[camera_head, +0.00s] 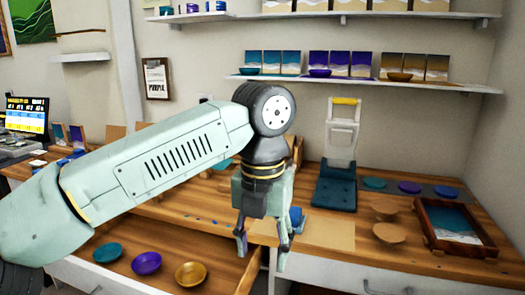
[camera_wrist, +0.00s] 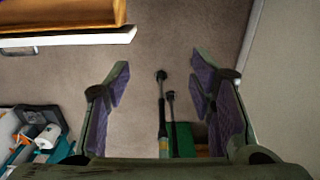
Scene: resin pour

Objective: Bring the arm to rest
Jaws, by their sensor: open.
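My gripper (camera_head: 262,252) hangs pointing down at the end of my arm, in front of the wooden counter, near its front edge in the head view. Its two fingers are spread apart. In the wrist view the gripper (camera_wrist: 163,85) is open, with purple pads on the inner faces and nothing between them but the floor and items further off. My arm reaches in from the left, raised above the counter and bent down at the wrist.
An open drawer (camera_head: 215,242) holds teal, purple and gold bowls. On the counter (camera_head: 330,232) are a teal press-like device (camera_head: 335,187), wooden discs (camera_head: 389,233), coloured discs and a framed tray (camera_head: 425,212). Shelves (camera_head: 390,85) hang behind. The wrist view shows bare floor (camera_wrist: 200,30).

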